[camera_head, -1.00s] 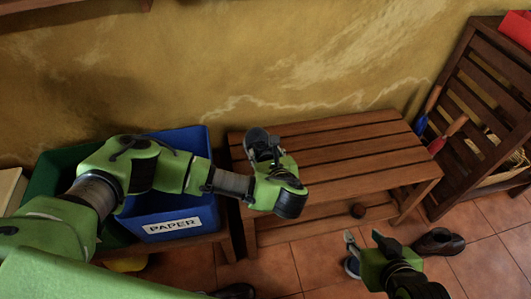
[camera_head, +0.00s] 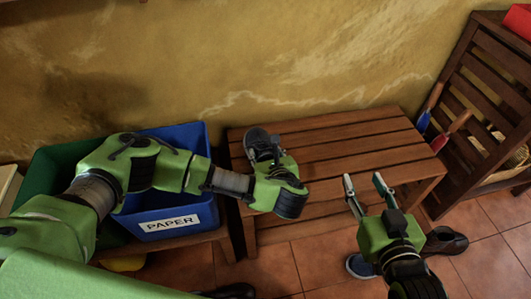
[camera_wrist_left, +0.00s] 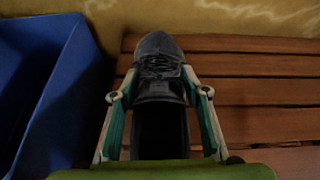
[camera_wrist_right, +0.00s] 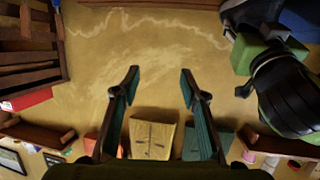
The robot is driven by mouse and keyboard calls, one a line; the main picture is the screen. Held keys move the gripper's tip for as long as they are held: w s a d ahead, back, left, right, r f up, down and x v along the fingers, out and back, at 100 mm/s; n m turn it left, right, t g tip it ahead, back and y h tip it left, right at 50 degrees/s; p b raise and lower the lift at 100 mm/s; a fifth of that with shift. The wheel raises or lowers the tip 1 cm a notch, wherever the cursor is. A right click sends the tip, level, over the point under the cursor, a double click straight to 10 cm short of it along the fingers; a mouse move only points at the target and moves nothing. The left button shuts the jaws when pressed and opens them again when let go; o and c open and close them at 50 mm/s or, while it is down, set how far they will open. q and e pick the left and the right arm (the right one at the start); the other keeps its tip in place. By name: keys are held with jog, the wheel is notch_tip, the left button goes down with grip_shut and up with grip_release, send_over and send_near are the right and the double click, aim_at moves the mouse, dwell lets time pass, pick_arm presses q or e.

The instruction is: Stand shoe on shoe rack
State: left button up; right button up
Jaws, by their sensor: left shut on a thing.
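A dark grey lace-up shoe (camera_head: 257,142) is at the left end of the wooden slatted shoe rack (camera_head: 345,155), toe toward the wall. My left gripper (camera_head: 270,157) is shut on this shoe, with a finger on each side in the left wrist view (camera_wrist_left: 158,90). Whether its sole bears fully on the slats is hidden. My right gripper (camera_head: 364,182) is open and empty in front of the rack's front edge. A blue-grey shoe (camera_head: 358,266) on the floor is partly hidden by my right gripper. A brown shoe (camera_head: 447,241) lies to its right.
A blue bin labelled PAPER (camera_head: 170,222) stands close left of the rack, with a green bin (camera_head: 48,180) beyond. A dark shoe (camera_head: 236,290) shows at the bottom edge. A folded slatted wooden piece (camera_head: 490,95) stands at right. The rack's middle and right are clear.

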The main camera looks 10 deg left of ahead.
pick_arm(q)
jog(key=shift+f+b, duration=0.4)
jog(key=shift+b, duration=0.05)
pick_arm(e)
jog(key=shift+w+a+r+t+y, duration=0.2)
jog(key=shift+r+t, duration=0.3)
jog(key=shift+r, duration=0.4)
jog(key=shift+w+a+r+t+y, duration=0.2)
jog(key=shift+r+t, duration=0.3)
jog(key=shift+r, duration=0.45)
jog(key=shift+w+a+r+t+y, duration=0.1)
jog(key=shift+w+a+r+t, duration=0.1)
jog(key=shift+r+t, duration=0.5)
jog(key=shift+r, duration=0.2)
pick_arm(q)
jog(key=shift+f, duration=0.5)
pick_arm(e)
jog(key=shift+r, duration=0.65)
pick_arm(q)
jog(key=o, duration=1.6)
pick_arm(e)
jog(key=shift+r, duration=0.1)
